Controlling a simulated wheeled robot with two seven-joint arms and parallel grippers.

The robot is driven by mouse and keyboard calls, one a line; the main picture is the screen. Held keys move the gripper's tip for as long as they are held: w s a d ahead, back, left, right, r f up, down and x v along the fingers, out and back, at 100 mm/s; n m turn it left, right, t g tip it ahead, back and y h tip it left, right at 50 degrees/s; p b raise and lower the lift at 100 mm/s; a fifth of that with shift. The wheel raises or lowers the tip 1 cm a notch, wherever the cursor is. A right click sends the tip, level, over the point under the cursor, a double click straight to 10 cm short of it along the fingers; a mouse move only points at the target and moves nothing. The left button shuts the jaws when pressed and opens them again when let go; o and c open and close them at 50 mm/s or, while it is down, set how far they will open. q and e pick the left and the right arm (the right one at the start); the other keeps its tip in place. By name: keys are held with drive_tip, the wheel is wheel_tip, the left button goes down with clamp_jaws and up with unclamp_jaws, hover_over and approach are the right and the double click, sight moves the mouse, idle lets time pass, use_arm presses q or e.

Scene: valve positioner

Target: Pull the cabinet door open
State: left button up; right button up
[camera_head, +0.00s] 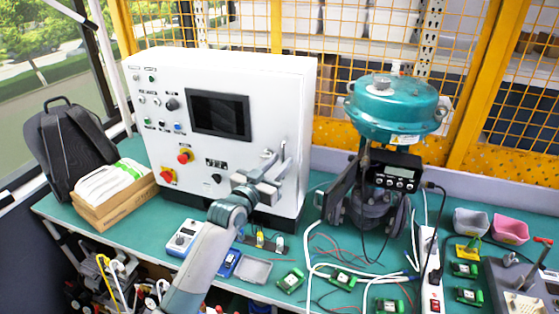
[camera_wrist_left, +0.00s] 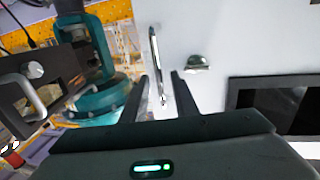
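The white cabinet (camera_head: 265,95) stands on the green bench, its front door carrying a dark screen (camera_head: 219,114), knobs and buttons. The door looks shut. A slim metal handle (camera_wrist_left: 155,55) is on the door near its edge, beside a small metal latch (camera_wrist_left: 198,63). My left gripper (camera_head: 276,167) is at the right side of the door front. In the left wrist view, its two dark fingers (camera_wrist_left: 161,88) are apart, with the near end of the handle between them. I cannot tell whether they touch it. My right gripper is not in view.
A teal valve actuator (camera_head: 395,105) with a positioner stands right of the cabinet. Cables, green circuit boards (camera_head: 343,279) and a blue-and-white meter (camera_head: 185,238) lie on the bench in front. A backpack (camera_head: 70,150) and a cardboard box (camera_head: 115,195) are at left.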

use_arm(q)
drive_tip(key=shift+w, duration=0.1)
clamp_jaws()
idle(1.5)
